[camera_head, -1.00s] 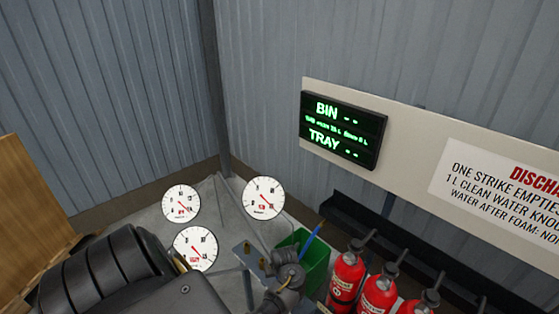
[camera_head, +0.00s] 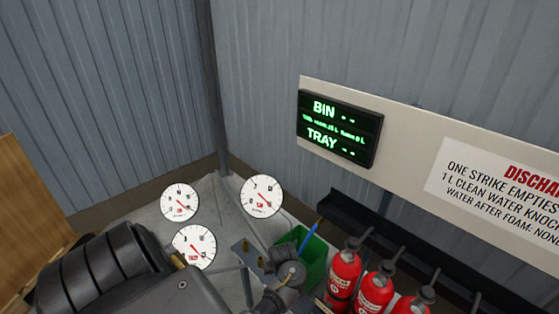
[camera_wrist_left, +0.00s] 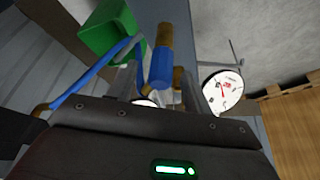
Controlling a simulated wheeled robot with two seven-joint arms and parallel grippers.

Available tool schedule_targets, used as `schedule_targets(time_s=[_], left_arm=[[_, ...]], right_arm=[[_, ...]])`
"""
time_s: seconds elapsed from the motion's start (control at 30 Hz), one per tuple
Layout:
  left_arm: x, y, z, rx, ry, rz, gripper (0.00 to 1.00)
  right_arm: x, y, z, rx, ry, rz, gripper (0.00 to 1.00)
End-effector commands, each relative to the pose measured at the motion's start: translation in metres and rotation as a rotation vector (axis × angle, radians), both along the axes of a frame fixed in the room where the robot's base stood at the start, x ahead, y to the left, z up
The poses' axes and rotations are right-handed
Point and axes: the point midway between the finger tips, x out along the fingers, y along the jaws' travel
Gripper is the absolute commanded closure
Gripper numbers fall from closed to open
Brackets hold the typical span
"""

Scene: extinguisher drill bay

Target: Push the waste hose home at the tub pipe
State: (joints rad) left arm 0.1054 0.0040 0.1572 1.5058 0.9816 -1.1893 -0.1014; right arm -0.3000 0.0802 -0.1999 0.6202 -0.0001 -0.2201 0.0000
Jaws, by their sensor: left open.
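A grey plate with brass pipe stubs (camera_head: 242,249) stands left of the green bin (camera_head: 315,262) in the head view. In the left wrist view a brass pipe (camera_wrist_left: 165,35) meets a blue cuff (camera_wrist_left: 160,69); I cannot tell how far one sits over the other. A thin blue hose (camera_wrist_left: 94,76) runs beside it, and a blue piece (camera_head: 308,239) shows at the bin in the head view. My left gripper (camera_wrist_left: 157,88) is open, its fingers on either side of the blue cuff, apart from it as far as shows. My right gripper is out of view.
Red extinguishers (camera_head: 343,278) stand close on the right of the bin. A lit BIN/TRAY display (camera_head: 339,128) hangs on the wall. A wooden panel (camera_head: 28,215) is at the left.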

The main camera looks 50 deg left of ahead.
Motion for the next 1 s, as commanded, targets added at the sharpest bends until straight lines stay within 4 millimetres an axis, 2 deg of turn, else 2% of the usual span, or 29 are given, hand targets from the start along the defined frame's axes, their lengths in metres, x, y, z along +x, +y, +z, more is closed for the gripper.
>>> schedule_targets(time_s=[0.03,0.2,0.4,1.0], left_arm=[[-0.001,-0.003,0.017,0.001,-0.001,-0.001,0.50],[-0.009,-0.015,0.050,0.001,-0.001,-0.002,0.50],[-0.014,-0.024,0.073,0.000,-0.001,0.000,0.50],[-0.018,-0.029,0.077,-0.003,-0.001,-0.019,0.50]], right_arm=[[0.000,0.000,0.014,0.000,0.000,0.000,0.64],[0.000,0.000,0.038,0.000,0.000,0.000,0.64],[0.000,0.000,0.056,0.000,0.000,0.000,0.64],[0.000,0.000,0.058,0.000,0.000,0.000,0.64]])
